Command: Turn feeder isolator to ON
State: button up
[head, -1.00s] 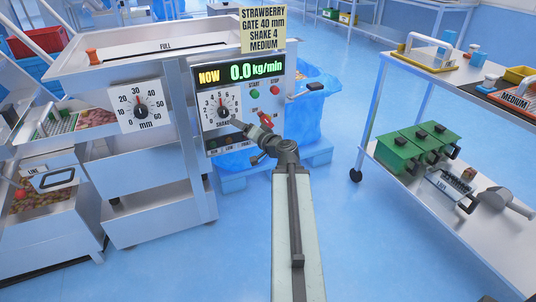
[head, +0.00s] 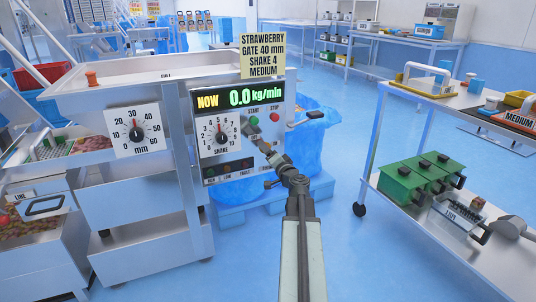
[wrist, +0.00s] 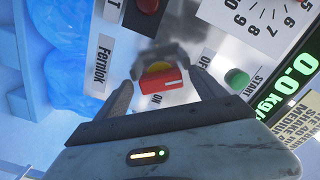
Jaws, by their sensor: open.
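The feeder isolator's red handle (wrist: 170,83) shows in the wrist view with a bit of yellow behind it and a white mark on it. The ON label (wrist: 157,98) is close beside it on the white panel. My gripper (wrist: 160,84) is open, with one finger on either side of the red handle. I cannot tell whether the fingers touch it. A blurred grey shape partly covers the isolator's far side. In the head view my gripper (head: 258,138) is in front of the panel's lower right part (head: 241,140) and hides the isolator.
The green START button (wrist: 237,78) and a red button (wrist: 148,5) are near the fingers. The shake dial (head: 221,138) is left of my gripper. The display (head: 240,97) reads 0.0 kg/min.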

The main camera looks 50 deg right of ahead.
jog(key=shift+w+d, duration=0.1)
jog(key=shift+w, duration=0.25)
jog(key=c, duration=1.4)
jog(key=shift+o, duration=0.2)
jog(key=shift+m, duration=0.3)
jog(key=shift+s+r+m, duration=0.1)
jog(key=shift+r+m, duration=0.05)
jog(key=shift+m, duration=4.15)
jog(key=shift+r+m, duration=0.15)
jog(key=shift+m, duration=4.15)
jog(key=o, duration=1.4)
jog(key=shift+p, duration=0.3)
jog(key=shift+c, duration=0.2)
